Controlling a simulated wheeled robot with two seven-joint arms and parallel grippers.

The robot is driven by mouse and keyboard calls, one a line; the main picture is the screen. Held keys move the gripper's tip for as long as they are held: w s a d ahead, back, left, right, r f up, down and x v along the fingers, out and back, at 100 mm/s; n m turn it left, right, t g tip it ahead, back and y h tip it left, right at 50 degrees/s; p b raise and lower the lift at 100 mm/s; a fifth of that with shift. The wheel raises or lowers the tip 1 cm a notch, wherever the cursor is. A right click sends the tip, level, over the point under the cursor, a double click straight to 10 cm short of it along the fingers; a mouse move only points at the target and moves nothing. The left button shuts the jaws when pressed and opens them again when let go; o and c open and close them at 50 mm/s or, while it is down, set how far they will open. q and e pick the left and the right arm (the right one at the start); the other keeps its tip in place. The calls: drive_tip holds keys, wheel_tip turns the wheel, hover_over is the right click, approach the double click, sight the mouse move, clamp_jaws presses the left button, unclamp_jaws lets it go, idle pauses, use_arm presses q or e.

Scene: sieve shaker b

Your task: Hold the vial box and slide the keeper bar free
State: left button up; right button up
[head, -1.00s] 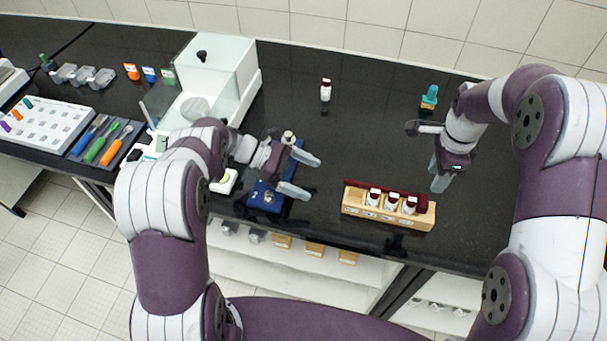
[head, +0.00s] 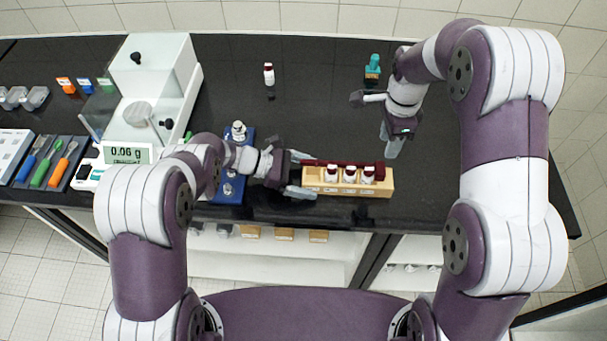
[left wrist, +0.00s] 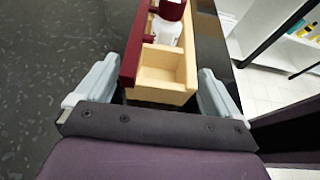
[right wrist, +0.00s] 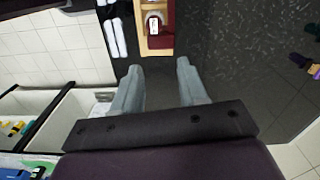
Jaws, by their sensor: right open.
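The vial box (head: 350,188) is a pale wooden block near the table's front edge, holding three white vials (head: 349,175) with dark red caps. The dark red keeper bar (head: 342,163) runs along its back side; it also shows in the left wrist view (left wrist: 133,45). My left gripper (head: 303,174) is open at the box's left end. In the left wrist view its fingers stand either side of the box's empty end compartment (left wrist: 162,66); contact is unclear. My right gripper (head: 376,123) is open and empty, behind and right of the box, which shows beyond its fingertips (right wrist: 160,82).
A blue stand (head: 232,185) with a bottle is beside my left wrist. A balance (head: 150,95) stands further left. A lone red-capped vial (head: 269,75) and a teal-topped item (head: 373,68) stand at the back. The table between them and the box is clear.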

sight(381, 168)
use_arm(q)
drive_tip(key=c, duration=1)
drive_tip(key=shift+c, duration=0.4)
use_arm(e)
drive_tip(key=o, duration=0.4)
drive_tip(key=shift+r, duration=0.1)
drive_tip(key=shift+c, duration=0.2)
drive_tip(key=shift+o, duration=1.3)
drive_tip(key=shift+w+r+m, duration=0.1)
drive_tip(key=shift+r+m, duration=0.4)
drive_tip(key=shift+m, duration=0.4)
wheel_tip(381, 168, down, 12)
drive_tip(key=shift+r, duration=0.15)
